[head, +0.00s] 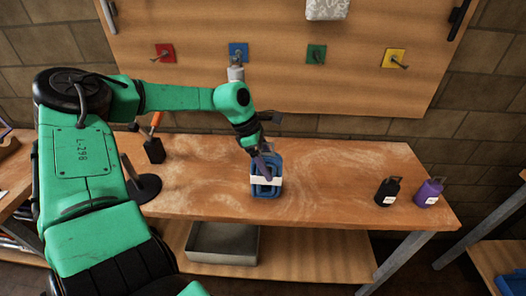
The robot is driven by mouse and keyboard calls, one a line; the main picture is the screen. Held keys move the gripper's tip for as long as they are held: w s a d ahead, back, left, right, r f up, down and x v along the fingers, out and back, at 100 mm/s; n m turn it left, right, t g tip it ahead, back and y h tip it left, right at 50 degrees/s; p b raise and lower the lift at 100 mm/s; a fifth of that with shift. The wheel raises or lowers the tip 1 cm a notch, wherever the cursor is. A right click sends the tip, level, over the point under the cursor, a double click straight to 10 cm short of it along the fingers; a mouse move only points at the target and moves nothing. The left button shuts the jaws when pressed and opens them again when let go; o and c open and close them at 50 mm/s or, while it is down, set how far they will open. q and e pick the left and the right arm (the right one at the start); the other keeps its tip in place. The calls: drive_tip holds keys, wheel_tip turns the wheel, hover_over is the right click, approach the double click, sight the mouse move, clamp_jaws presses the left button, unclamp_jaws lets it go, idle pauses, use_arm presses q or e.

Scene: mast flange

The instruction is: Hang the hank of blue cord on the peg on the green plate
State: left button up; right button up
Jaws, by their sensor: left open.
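The hank of blue cord (266,189), with a white band around it, is on the wooden bench near its front edge. My left gripper (264,165) is at the top of the hank, pointing down, with its jaws open. The fingertips overlap the hank in the picture, and I cannot tell whether they touch it. The green plate (316,54) with its peg is on the wooden board above the bench, and its peg is bare. My right gripper is out of view.
Red (165,53), blue (238,51) and yellow (393,58) plates with pegs share the board. A black bottle (388,191) and a purple bottle (428,192) stand at the bench's right. A grey tray (222,257) is on the lower shelf. The bench between hank and bottles is clear.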

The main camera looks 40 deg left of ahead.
sight(264, 153)
use_arm(q)
drive_tip(key=shift+r, duration=0.2)
drive_tip(key=b+v, duration=0.2)
drive_tip(key=v, duration=0.2)
drive_tip(key=shift+w+a, duration=0.1)
drive_tip(key=shift+w, duration=0.1)
drive_tip(key=b+v, duration=0.1)
drive_tip(key=v, duration=0.9)
drive_tip(key=shift+r, duration=0.2)
drive_tip(key=shift+d+f, duration=0.1)
drive_tip(key=shift+d, duration=0.1)
